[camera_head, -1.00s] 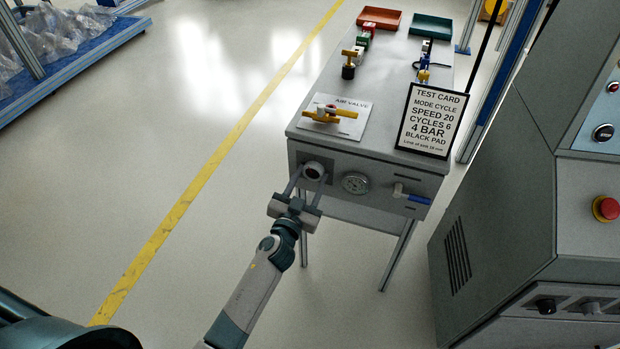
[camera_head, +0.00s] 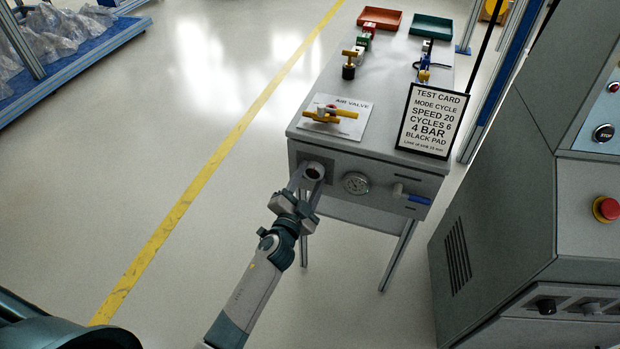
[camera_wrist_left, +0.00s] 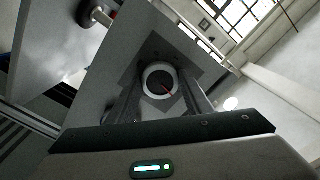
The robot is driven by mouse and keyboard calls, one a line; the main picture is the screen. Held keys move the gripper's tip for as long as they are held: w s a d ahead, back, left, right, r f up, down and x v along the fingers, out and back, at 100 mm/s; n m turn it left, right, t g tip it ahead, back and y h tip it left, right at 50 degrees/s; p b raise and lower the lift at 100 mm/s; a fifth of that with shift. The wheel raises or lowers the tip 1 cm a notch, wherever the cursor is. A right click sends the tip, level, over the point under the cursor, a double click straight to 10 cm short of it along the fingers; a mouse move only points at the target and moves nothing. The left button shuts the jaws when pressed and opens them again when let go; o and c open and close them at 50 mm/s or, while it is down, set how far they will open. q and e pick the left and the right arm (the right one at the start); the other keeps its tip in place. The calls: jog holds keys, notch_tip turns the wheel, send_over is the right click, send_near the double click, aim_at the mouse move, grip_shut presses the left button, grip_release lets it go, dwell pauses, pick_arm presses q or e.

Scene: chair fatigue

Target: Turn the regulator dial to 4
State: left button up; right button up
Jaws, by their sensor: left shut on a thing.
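The regulator dial (camera_head: 314,170) is a round knob with a pale rim and dark face on the left of the grey bench's front panel. In the left wrist view the dial (camera_wrist_left: 160,81) shows a red pointer line toward the lower right; its scale numbers are too small to read. My left gripper (camera_head: 310,174) is shut on the dial, with a finger on each side of it, and its body is rolled. The round pressure gauge (camera_head: 356,183) is right of the dial; its reading is too small to tell. My right gripper is not in view.
A blue-handled valve (camera_head: 411,195) is at the panel's right. On the bench top are a yellow-handled air valve (camera_head: 330,114) and a test card (camera_head: 432,120) reading 4 BAR. A grey machine (camera_head: 510,235) stands at the right. The floor left of the bench is clear.

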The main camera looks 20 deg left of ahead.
pick_arm(q)
jog(key=m, duration=0.6)
jog(key=shift+m, duration=0.4)
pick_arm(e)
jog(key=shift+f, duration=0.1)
pick_arm(q)
jog(key=o, duration=1)
jog(key=shift+o, duration=0.2)
jog(key=shift+s, duration=0.45)
jog(key=s+b, duration=0.2)
jog(key=s, duration=1.4)
jog(key=shift+s+a, duration=0.25)
jog(key=shift+a, duration=0.05)
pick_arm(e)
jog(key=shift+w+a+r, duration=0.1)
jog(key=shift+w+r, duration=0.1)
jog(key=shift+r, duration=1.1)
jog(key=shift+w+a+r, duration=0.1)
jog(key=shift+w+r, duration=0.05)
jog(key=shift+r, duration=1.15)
